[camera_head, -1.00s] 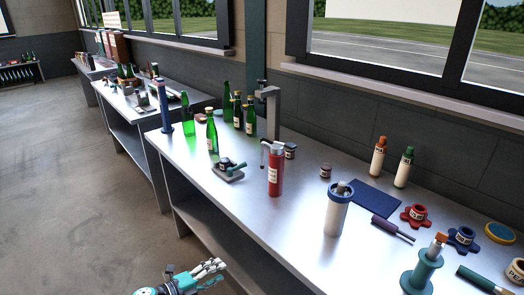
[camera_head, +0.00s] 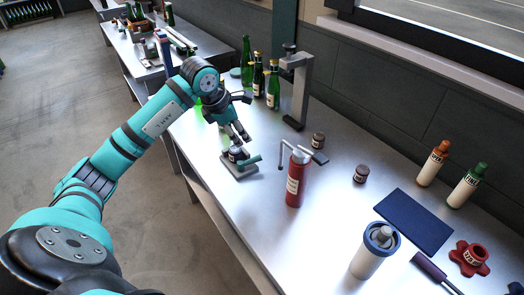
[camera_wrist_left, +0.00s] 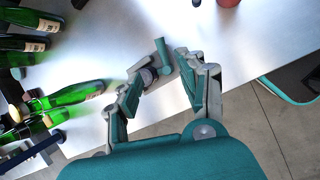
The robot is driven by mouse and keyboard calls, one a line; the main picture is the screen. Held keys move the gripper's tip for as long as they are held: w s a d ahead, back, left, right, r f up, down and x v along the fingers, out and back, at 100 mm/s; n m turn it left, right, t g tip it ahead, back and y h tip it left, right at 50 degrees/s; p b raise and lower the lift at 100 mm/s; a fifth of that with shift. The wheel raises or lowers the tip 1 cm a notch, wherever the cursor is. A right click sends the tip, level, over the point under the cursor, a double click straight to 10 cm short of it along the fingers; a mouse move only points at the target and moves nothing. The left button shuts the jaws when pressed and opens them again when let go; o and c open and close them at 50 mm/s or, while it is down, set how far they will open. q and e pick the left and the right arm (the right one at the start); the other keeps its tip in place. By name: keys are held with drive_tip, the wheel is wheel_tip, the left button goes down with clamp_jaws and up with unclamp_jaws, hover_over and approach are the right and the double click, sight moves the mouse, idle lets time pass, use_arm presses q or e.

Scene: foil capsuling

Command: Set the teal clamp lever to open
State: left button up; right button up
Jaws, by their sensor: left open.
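The clamp (camera_head: 238,168) is a small grey base with a dark round part, on the bench near its front edge. Its teal lever (camera_head: 250,161) sticks out low toward the right. My left gripper (camera_head: 238,135) is open and empty, just above and behind the clamp, fingers pointing down at it. In the left wrist view, the teal lever (camera_wrist_left: 163,54) lies between and slightly beyond the open fingertips (camera_wrist_left: 163,66); the clamp's base is partly hidden by the left finger. I cannot tell whether a finger touches the lever. My right gripper is not in view.
A red cylinder (camera_head: 297,180) with a grey handle stands right of the clamp. Green bottles (camera_head: 273,85) and a grey post stand (camera_head: 296,90) are behind. A white, blue-topped canister (camera_head: 370,258) and blue mat (camera_head: 413,221) are farther right.

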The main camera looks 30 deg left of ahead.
sight(257, 157)
use_arm(q)
drive_tip(key=p+x, duration=0.2)
drive_tip(key=x, duration=0.9)
drive_tip(key=shift+w, duration=0.1)
drive_tip(key=x, duration=0.3)
drive_tip(key=shift+w+f+p, duration=0.15)
drive_tip(key=shift+f+p, duration=0.25)
drive_tip(key=shift+w+f, duration=0.2)
drive_tip(key=shift+f, duration=0.25)
drive_tip(key=c, duration=0.4)
clamp_jaws()
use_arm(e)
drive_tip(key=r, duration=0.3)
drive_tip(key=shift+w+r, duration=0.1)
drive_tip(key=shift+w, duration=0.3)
